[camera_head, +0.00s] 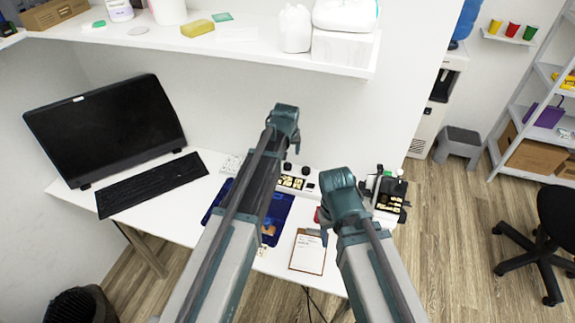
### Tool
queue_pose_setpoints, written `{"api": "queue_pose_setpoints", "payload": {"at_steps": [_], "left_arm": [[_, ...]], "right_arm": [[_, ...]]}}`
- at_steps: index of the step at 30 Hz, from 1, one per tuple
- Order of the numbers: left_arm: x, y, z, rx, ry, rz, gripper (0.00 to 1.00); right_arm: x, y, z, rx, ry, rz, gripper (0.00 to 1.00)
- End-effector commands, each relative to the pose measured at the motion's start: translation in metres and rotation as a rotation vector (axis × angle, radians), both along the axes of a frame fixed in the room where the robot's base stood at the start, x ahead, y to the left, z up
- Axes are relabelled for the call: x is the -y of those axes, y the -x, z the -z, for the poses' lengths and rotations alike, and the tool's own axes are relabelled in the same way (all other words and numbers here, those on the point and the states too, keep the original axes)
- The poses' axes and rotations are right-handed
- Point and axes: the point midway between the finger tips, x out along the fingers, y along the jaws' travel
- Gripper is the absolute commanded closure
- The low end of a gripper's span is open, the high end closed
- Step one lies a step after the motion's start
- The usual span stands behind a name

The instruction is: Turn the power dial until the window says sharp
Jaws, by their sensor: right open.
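A small white device (312,188) with black knobs (305,170) and pale cream labels or windows (291,182) stands on the desk between my two arms. I cannot tell which knob is the power dial, and any words in a window are too small to read. My right gripper (322,233) is low beside my right arm, over the desk near the clipboard, mostly hidden by the arm; it is open and apart from the device. My left arm reaches up left of the device, and its gripper is hidden behind the arm.
A blue mat (279,217) lies under my left arm. A clipboard (308,255) lies at the desk's front edge. A white-and-black machine (388,197) stands right of my right arm. A monitor (105,128) and keyboard (150,184) fill the left. A shelf (345,67) overhangs the back.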

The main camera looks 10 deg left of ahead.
Motion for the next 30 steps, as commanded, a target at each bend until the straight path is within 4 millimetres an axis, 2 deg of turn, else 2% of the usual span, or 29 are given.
{"api": "queue_pose_setpoints", "payload": {"at_steps": [8,30], "left_arm": [[0.000,-0.007,0.022,-0.001,0.000,0.001,0.28],[-0.005,-0.048,0.121,-0.001,0.000,0.001,0.28]], "right_arm": [[0.000,0.000,0.022,0.000,0.000,0.000,0.45],[0.000,0.000,0.121,0.000,0.000,0.000,0.45]]}}
